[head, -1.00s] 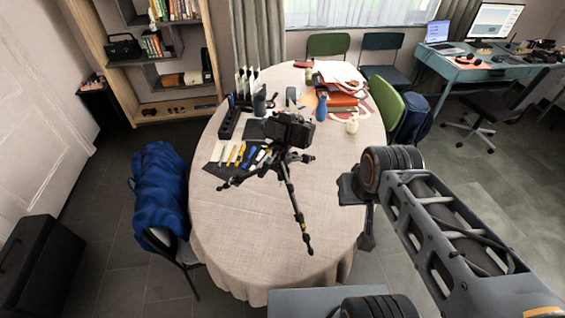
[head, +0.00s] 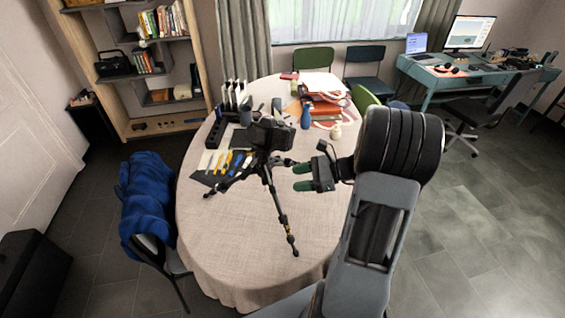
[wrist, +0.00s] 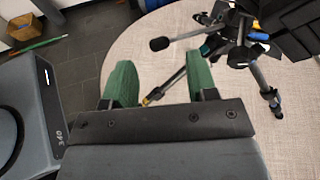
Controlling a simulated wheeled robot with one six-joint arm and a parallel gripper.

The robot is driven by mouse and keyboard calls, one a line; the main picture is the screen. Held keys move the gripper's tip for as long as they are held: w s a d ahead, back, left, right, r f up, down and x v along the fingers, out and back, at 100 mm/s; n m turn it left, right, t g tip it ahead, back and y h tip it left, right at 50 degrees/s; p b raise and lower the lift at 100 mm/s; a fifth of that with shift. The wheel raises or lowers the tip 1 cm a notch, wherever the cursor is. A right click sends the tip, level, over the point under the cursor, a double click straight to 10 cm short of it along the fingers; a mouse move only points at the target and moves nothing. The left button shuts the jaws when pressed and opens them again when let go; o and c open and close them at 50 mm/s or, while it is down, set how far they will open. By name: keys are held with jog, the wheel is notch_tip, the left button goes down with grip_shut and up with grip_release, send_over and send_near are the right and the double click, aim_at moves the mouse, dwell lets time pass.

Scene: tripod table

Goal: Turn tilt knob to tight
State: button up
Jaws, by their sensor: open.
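A black tripod (head: 268,172) stands on the round table with a dark camera (head: 272,133) on top. In the wrist view, the tripod (wrist: 243,50) is at upper right and the camera (wrist: 295,25) is cut by the edge. A black rod with a rounded end (wrist: 159,44) sticks out left from the tripod, beyond my fingers. I cannot tell which part is the tilt knob. My gripper (head: 302,177) is open and empty, right of the tripod and apart from it; its green fingers show in the wrist view (wrist: 161,78). A tripod leg shows beyond and between them.
The round table (head: 225,250) has a clear front. Tools on a dark mat (head: 222,165) lie left of the tripod. A blue bottle (head: 306,117) and a stack of folders (head: 325,105) stand behind. A chair with a blue jacket (head: 150,200) is at left.

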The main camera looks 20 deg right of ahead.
aim_at(283, 161)
jog(key=w+d+f+m+t, duration=0.2)
jog(key=d+f+m+t, duration=0.1)
jog(key=d+m+t, duration=0.4)
jog(key=shift+g, duration=0.3)
jog(key=p+x, duration=0.1)
jog(key=x, duration=0.3)
jog(key=p+x, duration=0.1)
jog(key=x, duration=0.3)
jog(key=w+d+p+x, duration=0.1)
jog(key=x, duration=0.3)
jog(key=shift+f, duration=0.1)
jog(key=c, duration=0.9)
